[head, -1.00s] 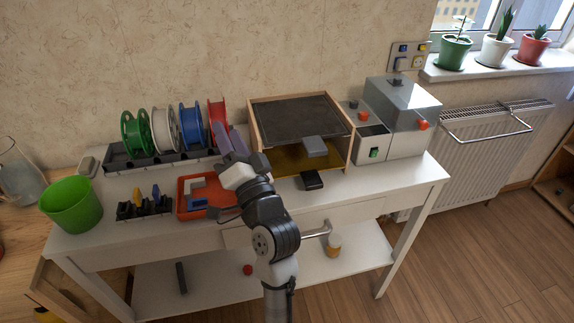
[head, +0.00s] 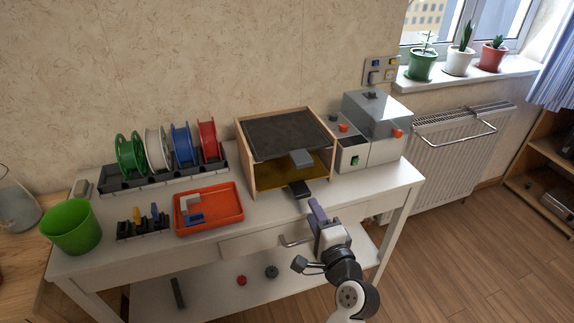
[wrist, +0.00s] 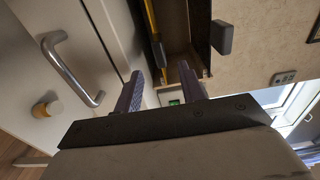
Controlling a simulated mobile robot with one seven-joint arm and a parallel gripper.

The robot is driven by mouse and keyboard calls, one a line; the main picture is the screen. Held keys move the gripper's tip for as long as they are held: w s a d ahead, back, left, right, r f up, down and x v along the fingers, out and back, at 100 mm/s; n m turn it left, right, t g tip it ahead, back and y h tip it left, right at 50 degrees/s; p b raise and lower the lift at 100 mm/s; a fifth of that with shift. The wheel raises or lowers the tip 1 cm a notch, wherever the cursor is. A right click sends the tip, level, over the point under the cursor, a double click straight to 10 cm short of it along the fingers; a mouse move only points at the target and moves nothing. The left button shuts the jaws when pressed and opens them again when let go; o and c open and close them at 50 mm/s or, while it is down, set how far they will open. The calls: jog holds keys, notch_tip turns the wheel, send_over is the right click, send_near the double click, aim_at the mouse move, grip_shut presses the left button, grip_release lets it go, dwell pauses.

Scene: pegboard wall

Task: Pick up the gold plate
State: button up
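The gold plate (head: 265,176) lies flat in the lower level of an open-fronted wooden box on the white table. A black handle (head: 299,189) sticks out at its front. A dark plate (head: 290,133) with a grey handle (head: 301,158) lies above it and hides part of it. In the wrist view the gold plate (wrist: 151,18) shows as a thin edge-on strip. My gripper (head: 317,210) is in front of the box, close to the black handle. In the wrist view my gripper (wrist: 162,76) is open and empty, with the black handle ahead between its fingers.
A machine (head: 372,130) stands right of the wooden box (head: 244,155). An orange tray (head: 208,215), coloured spools (head: 160,150) and a green bucket (head: 71,227) stand left. A drawer handle (head: 295,242) juts from the table front. The tabletop's right front is mostly clear.

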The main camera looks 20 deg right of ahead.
aim_at(303, 197)
jog(key=w+p, duration=0.1)
jog(key=w, duration=0.3)
jog(key=w+p, duration=0.1)
jog(key=w, duration=0.3)
jog(key=shift+a, duration=0.2)
jog(key=shift+s, duration=0.1)
grip_shut()
